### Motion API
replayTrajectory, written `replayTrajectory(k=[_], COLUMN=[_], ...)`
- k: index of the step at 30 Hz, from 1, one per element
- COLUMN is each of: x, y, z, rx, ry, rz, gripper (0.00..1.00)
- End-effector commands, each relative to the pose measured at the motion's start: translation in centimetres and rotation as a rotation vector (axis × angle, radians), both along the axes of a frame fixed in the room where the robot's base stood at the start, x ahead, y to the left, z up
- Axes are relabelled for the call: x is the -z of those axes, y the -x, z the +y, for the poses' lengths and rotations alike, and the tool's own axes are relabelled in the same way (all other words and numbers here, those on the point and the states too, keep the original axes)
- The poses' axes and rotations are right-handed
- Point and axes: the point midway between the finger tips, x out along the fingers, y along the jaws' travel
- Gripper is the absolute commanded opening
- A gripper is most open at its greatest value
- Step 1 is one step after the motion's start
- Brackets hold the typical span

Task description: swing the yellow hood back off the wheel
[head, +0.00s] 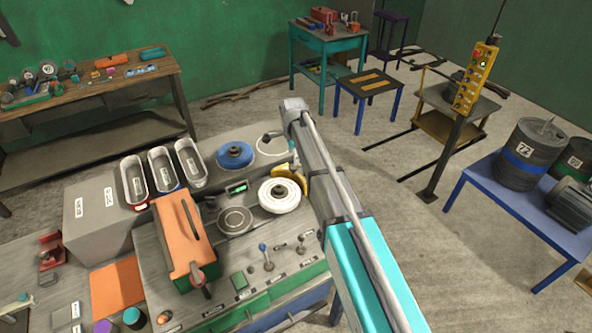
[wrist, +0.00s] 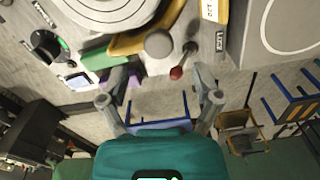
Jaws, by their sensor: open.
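The white wheel (head: 279,196) lies on the bench, and part of it shows at the top of the wrist view (wrist: 108,8). The yellow hood (head: 291,177) is at the wheel's back right edge, partly hidden by my arm. In the wrist view the hood (wrist: 135,43) curves along the wheel's edge, with a round grey knob (wrist: 159,43) at it. My gripper (wrist: 160,82) is open, its fingers apart and nothing between them. The hood and knob lie above the fingertips in the picture. In the head view I cannot make out the gripper's fingers.
A blue round piece (head: 235,155), a dark disc (head: 235,221) and an orange box-like cover (head: 184,240) sit on the bench nearby. A yellow pendant (head: 475,78) hangs at the right. Open floor lies behind the bench.

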Motion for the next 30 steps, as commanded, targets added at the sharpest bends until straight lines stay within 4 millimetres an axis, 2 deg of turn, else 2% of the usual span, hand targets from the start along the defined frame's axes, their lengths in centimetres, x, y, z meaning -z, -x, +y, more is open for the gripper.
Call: replayTrajectory(k=[3, 15, 30], x=[1.4, 4.0, 4.5], y=[0.0, 0.0, 0.0], z=[0.0, 0.0, 0.1], rx=[0.000, 0.000, -0.001], ry=[0.000, 0.000, 0.000], rz=[0.000, 0.000, 0.000], gripper=[0.82, 0.82, 0.82])
